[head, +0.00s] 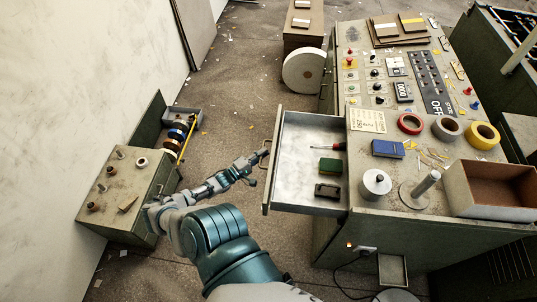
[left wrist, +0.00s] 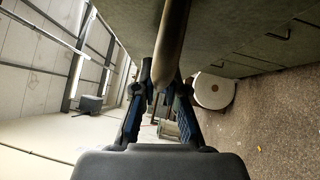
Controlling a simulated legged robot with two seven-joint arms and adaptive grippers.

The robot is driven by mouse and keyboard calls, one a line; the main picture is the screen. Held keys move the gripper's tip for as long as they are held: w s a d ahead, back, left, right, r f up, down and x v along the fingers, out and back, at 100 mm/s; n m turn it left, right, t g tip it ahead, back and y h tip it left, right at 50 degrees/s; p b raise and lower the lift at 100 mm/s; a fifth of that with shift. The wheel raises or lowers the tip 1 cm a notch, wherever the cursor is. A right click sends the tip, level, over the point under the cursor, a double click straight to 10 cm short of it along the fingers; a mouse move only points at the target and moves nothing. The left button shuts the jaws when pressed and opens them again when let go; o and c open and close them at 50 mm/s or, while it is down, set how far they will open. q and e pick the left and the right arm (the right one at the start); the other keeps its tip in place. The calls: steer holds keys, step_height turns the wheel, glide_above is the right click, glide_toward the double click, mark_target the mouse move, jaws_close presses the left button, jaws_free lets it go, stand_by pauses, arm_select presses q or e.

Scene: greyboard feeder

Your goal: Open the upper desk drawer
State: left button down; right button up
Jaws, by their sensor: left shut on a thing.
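The upper desk drawer (head: 306,166) is pulled out to the left of the desk (head: 390,222) in the head view. Inside it lie a red-handled screwdriver (head: 331,147), a green block (head: 330,166) and a dark object (head: 327,190). My left gripper (head: 256,160) is at the drawer's front, shut on the drawer handle (head: 266,153). In the left wrist view, the handle bar (left wrist: 171,45) runs between the fingers (left wrist: 160,100). My right gripper is not in view.
The desk top carries tape rolls (head: 410,124), a blue box (head: 388,149), a metal spindle (head: 420,188) and an open brown box (head: 495,190). A low cabinet (head: 125,195) stands at the left by the wall. A white roll (head: 304,71) stands behind the drawer. Littered floor lies between.

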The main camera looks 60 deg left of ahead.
arm_select(q)
steer(key=shift+s+d+f, duration=0.1)
steer(key=shift+s+f, duration=0.15)
steer(key=shift+f, duration=0.2)
steer(key=c, duration=1.2)
jaws_free()
steer(key=shift+r, duration=0.2)
steer(key=shift+w, duration=0.1)
steer(key=s+f, duration=0.1)
steer(key=s, duration=1.1)
steer(key=shift+d+f, duration=0.25)
steer(key=shift+f, duration=0.1)
